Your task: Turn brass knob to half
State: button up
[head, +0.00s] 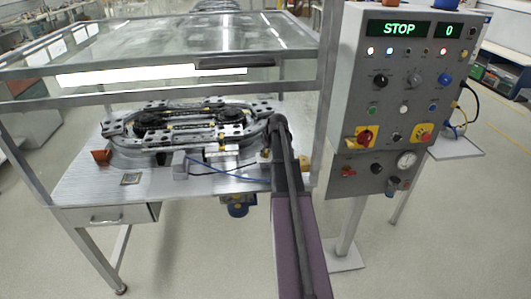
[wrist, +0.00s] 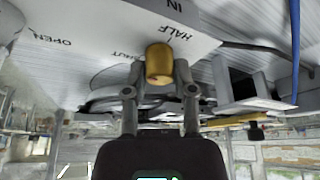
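The brass knob (wrist: 159,64) shows in the wrist view on a pale valve block (wrist: 105,30). Lettering on the block reads OPEN at the left, HALF at the right and IN at the top edge. A partly hidden word ending in UT stands beside the knob. My gripper (wrist: 160,72) has one finger on each side of the knob, and both fingers appear to touch it. I see no pointer mark on the knob, so its setting cannot be read. In the head view my arm hides the fingertips and I cannot make out the knob.
An oval ring track (head: 190,122) lies on the metal table (head: 85,188), under a glazed frame. A control panel (head: 405,95) stands at the right; its display reads STOP and 0. A blue hose (head: 225,174) crosses the table.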

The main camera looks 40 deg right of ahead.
jog(key=shift+a+m, duration=0.1)
jog(key=shift+m, duration=0.4)
grip_shut()
jog(key=m+h, duration=0.1)
jog(key=m, duration=0.1)
jog(key=shift+m, duration=0.3)
jog(key=m, duration=0.2)
jog(key=m+g+h, duration=0.1)
jog(key=m, duration=0.1)
jog(key=shift+h, duration=0.3)
jog(key=m+g, duration=0.1)
jog(key=m, duration=0.2)
jog(key=shift+m+h, duration=0.4)
jog(key=shift+m+g+h, duration=0.3)
jog(key=shift+m+g, duration=0.4)
jog(key=shift+m, duration=1)
jog(key=o, duration=0.9)
grip_release()
jog(key=shift+o, duration=0.2)
